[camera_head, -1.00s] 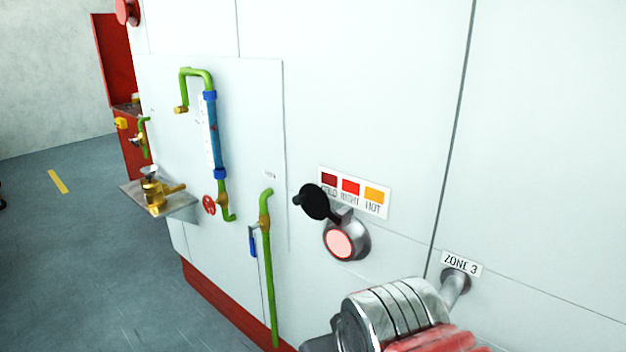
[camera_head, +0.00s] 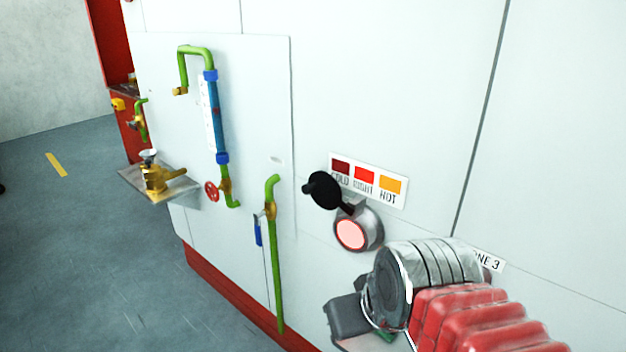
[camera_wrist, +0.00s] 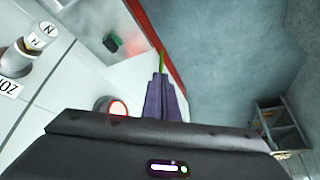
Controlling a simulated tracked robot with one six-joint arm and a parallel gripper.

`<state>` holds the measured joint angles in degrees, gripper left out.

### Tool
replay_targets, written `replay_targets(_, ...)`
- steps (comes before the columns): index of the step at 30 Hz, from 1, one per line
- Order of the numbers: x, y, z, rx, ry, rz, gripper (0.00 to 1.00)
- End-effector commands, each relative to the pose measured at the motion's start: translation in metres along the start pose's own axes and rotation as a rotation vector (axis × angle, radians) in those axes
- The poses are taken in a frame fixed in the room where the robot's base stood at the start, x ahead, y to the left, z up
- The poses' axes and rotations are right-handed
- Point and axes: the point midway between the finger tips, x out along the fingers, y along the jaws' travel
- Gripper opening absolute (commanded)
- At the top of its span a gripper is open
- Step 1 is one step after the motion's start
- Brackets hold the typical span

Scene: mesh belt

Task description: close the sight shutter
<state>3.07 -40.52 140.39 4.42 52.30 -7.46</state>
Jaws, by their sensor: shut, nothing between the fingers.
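The sight shutter is a black disc (camera_head: 324,190) with a small knob, on a short arm. It stands up and to the left of the round sight port (camera_head: 351,234), whose pink glowing glass is uncovered. The port also shows as a red-rimmed glow in the wrist view (camera_wrist: 114,106); I cannot make out the shutter there. My gripper (camera_wrist: 158,78) shows two dark purple fingers, shut and empty, to the right of the port in that view. In the head view my arm is below and right of the port, and the fingertips cannot be made out.
A COLD/RIGHT/HOT colour plate (camera_head: 367,180) is on the white wall above the port. A green pipe (camera_head: 274,250) with a blue lever and a blue gauge tube (camera_head: 215,120) stand to the left. A small shelf (camera_head: 160,183) juts out farther left. Grey floor is open at left.

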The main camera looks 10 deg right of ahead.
Motion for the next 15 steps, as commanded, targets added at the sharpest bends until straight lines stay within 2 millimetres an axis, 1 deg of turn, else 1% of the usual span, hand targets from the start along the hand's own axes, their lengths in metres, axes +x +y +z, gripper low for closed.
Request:
replay_targets(1, -0.002, 0.003, -0.01, 0.0, -0.002, -0.011, 0.0)
replay_targets(5, -0.008, 0.001, -0.045, -0.05, 0.01, -0.07, 0.0)
replay_targets(10, -0.016, 0.003, -0.103, -0.134, 0.054, -0.161, 0.0)
replay_targets(14, -0.021, 0.009, -0.15, -0.203, 0.113, -0.223, 0.0)
replay_targets(15, -0.022, 0.013, -0.165, -0.225, 0.135, -0.239, 0.0)
